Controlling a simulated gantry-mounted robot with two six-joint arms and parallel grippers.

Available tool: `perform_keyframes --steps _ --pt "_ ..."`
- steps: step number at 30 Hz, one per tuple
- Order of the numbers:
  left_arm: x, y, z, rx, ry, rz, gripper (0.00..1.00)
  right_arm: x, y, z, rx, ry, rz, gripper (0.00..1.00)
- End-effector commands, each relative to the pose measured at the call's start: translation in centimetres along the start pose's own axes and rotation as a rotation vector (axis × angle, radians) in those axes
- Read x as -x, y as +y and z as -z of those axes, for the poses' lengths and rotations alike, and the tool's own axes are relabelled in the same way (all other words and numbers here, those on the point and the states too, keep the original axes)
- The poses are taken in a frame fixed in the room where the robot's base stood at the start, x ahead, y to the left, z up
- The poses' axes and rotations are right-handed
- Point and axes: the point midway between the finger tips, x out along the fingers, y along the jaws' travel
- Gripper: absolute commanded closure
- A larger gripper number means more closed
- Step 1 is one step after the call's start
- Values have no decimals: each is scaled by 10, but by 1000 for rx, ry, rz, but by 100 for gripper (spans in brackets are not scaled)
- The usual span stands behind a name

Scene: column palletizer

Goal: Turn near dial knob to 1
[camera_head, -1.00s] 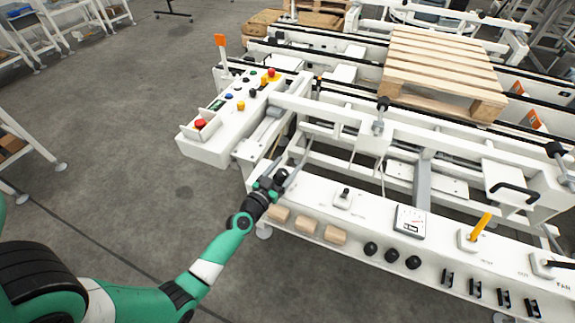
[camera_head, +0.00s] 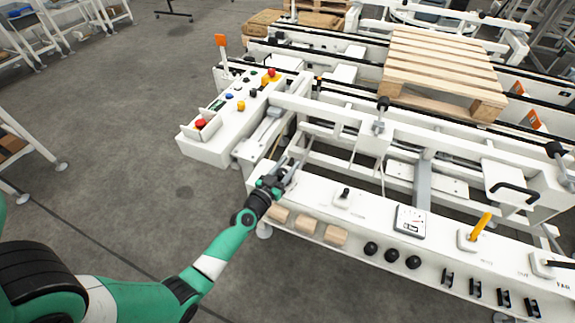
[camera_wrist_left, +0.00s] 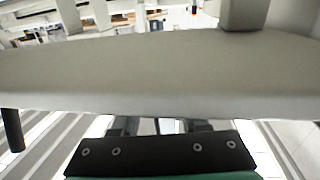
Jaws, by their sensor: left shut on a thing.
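My left gripper (camera_head: 287,174) is at the left end of the long white front panel (camera_head: 330,203). Its fingers are shut on what seems to be the near dial knob, which the gripper mostly hides, so its setting cannot be read. In the left wrist view, a broad pale grey bar (camera_wrist_left: 140,75) crosses close in front of the camera and covers the fingertips of the gripper (camera_wrist_left: 160,126). I cannot tell for sure whether this bar is part of the knob. My right gripper is not in view.
A button console (camera_head: 215,140) stands behind left; a pallet (camera_head: 440,65) lies behind.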

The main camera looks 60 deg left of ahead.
Motion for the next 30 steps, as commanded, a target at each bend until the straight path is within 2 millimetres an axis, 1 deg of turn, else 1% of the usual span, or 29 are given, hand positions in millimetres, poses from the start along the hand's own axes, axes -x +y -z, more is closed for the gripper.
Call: perform_keyframes --steps 1,6,12,19,29,30 --pt "0 0 3 1 -7 13 100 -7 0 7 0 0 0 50" --pt "0 -2 8 2 -12 117 100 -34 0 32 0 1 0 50" --pt "0 -5 6 2 -4 259 100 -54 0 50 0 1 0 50" --pt "2 -10 1 0 0 378 100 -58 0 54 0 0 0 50" --pt "3 -12 0 -1 0 390 100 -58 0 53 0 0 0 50" --pt "3 -12 0 -1 0 390 49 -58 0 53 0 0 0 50"
